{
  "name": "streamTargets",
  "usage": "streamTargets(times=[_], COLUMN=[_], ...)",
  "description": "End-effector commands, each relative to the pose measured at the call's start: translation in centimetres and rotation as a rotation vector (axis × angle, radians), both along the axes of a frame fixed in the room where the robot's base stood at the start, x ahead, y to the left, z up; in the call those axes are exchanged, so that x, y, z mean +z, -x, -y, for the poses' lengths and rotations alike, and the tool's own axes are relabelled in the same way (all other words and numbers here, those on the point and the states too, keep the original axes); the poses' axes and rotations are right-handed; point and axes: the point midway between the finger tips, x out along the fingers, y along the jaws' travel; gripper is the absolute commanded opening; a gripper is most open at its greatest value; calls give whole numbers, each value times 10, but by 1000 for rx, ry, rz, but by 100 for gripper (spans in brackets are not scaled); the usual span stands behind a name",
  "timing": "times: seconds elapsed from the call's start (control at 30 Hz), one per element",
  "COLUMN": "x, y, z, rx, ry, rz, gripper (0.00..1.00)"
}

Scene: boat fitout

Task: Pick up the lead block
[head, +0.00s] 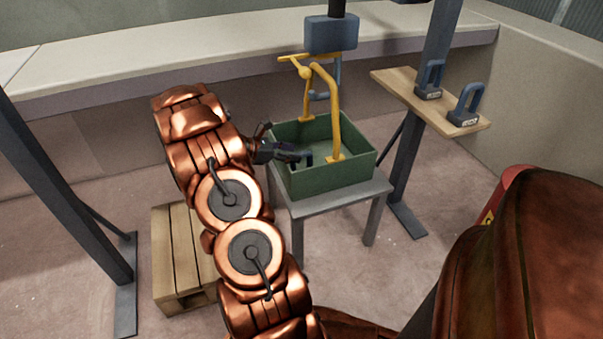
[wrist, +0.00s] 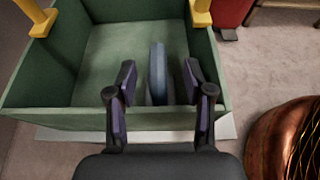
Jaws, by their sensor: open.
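A blue-grey piece (wrist: 157,78), which may be the lead block or its handle, stands in the green box, between my two fingers in the wrist view. Its lower end is partly hidden. My gripper (wrist: 159,90) is open, with a finger on each side of the piece and a gap to both. In the head view my gripper (head: 284,148) reaches over the left side of the green box (head: 335,180). Two dark blocks with blue handles, a left one (head: 430,80) and a right one (head: 467,104), stand on a wooden shelf at the right.
The green box stands on a grey table (head: 340,199). A yellow bracket (head: 334,110) rises from its rims, and a blue hoist body (head: 331,34) hangs above. Dark posts stand left (head: 70,195) and right (head: 408,170). A wooden pallet (head: 178,255) lies on the floor.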

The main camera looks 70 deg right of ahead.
Motion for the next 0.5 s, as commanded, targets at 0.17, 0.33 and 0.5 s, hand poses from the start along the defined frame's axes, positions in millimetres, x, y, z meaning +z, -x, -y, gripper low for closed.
streamTargets(times=[0.17,0.33,0.5], x=[-18,-21,-20], y=[14,25,26], z=[17,27,28], rx=[-4,-2,-1], ry=[-1,0,0], rz=[0,0,-1], gripper=[52,52,52])
